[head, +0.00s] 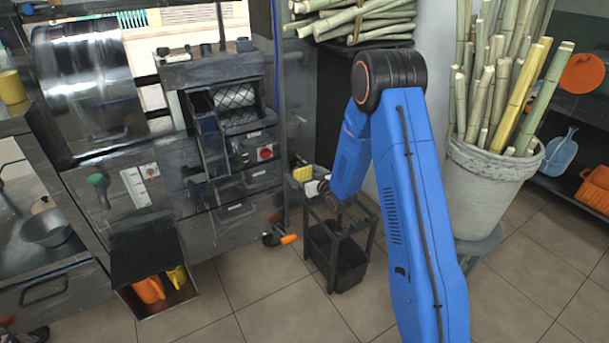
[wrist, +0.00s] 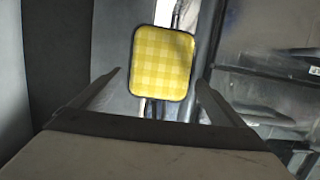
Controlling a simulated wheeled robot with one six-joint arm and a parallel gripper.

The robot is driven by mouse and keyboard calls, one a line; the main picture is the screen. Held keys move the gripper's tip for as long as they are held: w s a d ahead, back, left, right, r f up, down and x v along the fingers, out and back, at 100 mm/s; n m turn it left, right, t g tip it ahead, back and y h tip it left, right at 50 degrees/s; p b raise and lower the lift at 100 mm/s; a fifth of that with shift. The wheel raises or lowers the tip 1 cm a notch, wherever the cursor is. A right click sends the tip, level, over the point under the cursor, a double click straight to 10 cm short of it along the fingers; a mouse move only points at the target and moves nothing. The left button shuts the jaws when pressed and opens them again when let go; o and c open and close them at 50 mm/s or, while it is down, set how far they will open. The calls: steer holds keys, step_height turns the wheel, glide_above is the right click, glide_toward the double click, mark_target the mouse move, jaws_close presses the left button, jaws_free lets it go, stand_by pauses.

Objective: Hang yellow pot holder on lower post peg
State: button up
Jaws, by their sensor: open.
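The yellow checked pot holder (wrist: 162,62) has a dark rim and faces my wrist camera, upright with a slight tilt. In the head view the pot holder (head: 302,174) shows small beside the post at the press's right edge. My gripper (wrist: 158,80) is open, with one finger on each side of the pot holder's lower half in the picture. I cannot tell whether the pot holder is between the fingertips or just beyond them. In the head view my gripper (head: 320,187) is close to the pot holder, partly hidden by my arm. The pegs cannot be made out.
A dark stand (head: 340,240) is below my forearm. An orange-handled tool (head: 285,239) is low near the press's right edge. A pot of cane (head: 487,185) stands to the right. The tiled floor (head: 270,305) in front is clear.

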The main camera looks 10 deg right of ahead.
steer(key=shift+s, duration=0.1)
steer(key=v, duration=1.7)
steer(key=s+d+r+m+g+h, duration=0.1)
steer(key=s+d+r+g+h, duration=0.15)
steer(key=s+r, duration=0.4)
steer(key=s+d+r+m+g+h, duration=0.1)
steer(key=s+d+r+g+h, duration=0.15)
steer(key=s+r, duration=0.45)
steer(key=s+a+r+m+g, duration=0.1)
steer(key=s+r+g, duration=0.1)
steer(key=s, duration=1.2)
steer(key=s+a+r+g, duration=0.1)
steer(key=s+r+g, duration=0.2)
steer(key=s, duration=1.1)
step_height(320, 180, up, 3)
steer(key=shift+a+f+m, duration=0.25)
steer(key=shift+a+m, duration=0.15)
steer(key=shift+c, duration=0.5)
